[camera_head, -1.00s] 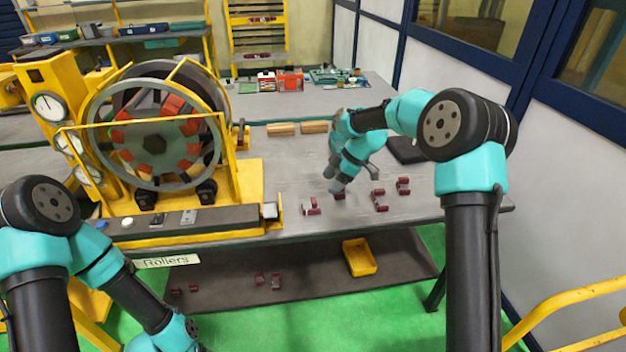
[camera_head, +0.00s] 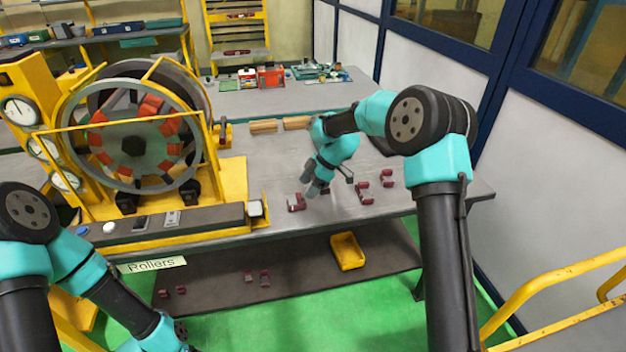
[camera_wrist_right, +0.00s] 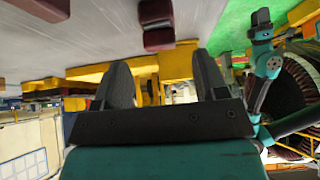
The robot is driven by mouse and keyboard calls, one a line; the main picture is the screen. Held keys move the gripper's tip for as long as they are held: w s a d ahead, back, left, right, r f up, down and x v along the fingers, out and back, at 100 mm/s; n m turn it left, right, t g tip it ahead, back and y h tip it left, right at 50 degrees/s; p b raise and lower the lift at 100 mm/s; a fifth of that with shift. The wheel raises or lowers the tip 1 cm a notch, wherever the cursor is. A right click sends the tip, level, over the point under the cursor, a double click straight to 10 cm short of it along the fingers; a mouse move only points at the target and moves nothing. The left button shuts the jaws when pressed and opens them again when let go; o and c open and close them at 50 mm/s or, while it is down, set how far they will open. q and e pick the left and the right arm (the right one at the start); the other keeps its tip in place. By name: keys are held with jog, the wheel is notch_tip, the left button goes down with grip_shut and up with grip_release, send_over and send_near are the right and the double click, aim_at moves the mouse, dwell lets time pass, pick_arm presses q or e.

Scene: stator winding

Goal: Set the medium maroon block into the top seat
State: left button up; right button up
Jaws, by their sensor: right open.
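Several maroon blocks lie on the grey table; one (camera_head: 296,202) is left of my right gripper, one (camera_head: 325,190) close beside its tip, others (camera_head: 364,194) (camera_head: 386,178) to the right. I cannot tell which is the medium one. My right gripper (camera_head: 312,182) is low over the table, fingers open and empty. In the right wrist view its two fingers (camera_wrist_right: 162,82) stand apart, with a maroon block (camera_wrist_right: 157,22) beyond them. The stator ring (camera_head: 133,190) stands at left with red blocks around its hub; its top seat is unclear.
A yellow frame (camera_head: 232,185) encloses the ring, with a dark ledge (camera_head: 150,228) in front. Below are a yellow bin (camera_head: 347,250) and several small maroon pieces (camera_head: 264,278) on the lower shelf.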

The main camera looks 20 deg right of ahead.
aim_at(300, 195)
jog(key=shift+x, duration=2.85)
jog(key=c, duration=1.1)
grip_shut()
jog(key=shift+r, duration=3.05)
jog(key=shift+w, duration=0.1)
